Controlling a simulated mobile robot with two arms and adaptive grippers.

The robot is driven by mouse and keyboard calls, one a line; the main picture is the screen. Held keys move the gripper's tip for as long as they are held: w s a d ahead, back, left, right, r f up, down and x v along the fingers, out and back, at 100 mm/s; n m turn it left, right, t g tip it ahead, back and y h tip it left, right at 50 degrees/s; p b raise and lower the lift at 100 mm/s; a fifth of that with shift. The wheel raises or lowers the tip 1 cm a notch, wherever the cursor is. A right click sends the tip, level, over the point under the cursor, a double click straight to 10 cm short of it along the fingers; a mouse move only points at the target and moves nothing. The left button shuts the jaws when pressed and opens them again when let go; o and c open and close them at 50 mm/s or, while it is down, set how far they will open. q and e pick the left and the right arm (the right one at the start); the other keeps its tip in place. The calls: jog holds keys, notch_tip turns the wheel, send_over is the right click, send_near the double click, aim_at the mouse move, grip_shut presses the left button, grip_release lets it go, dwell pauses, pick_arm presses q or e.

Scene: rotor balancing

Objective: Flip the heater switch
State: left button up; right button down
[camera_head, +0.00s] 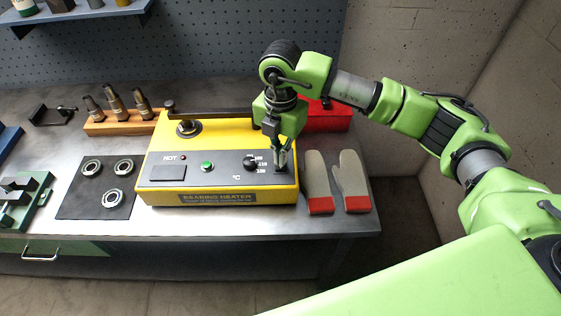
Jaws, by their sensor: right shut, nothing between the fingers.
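The yellow bearing heater (222,140) stands on the metal bench. Its dark front panel carries a small lamp marked HOT, a green button (207,166), a temperature dial (249,161) and a black plate at the left. My right gripper (281,168) is shut and empty, pointing down at the right end of the panel. A dark square part (284,180), perhaps the switch, lies right at its fingertips. The fingers partly hide it, so I cannot tell its position or whether they touch it. My left gripper is not in view.
Grey gloves with red cuffs (350,205) lie right of the heater, and a red box (330,121) stands behind. Three bearings lie on a dark mat (73,208) at the left. A wooden block (98,126) holds three tools.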

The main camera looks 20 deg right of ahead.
jog(key=shift+f+b, duration=1)
jog(key=shift+f, duration=0.2)
dwell(0.9)
jog(key=shift+r, duration=0.15)
jog(key=shift+r+p, duration=0.7)
jog(key=shift+r, duration=0.25)
jog(key=shift+r+p, duration=1.3)
jog(key=shift+r, duration=1.15)
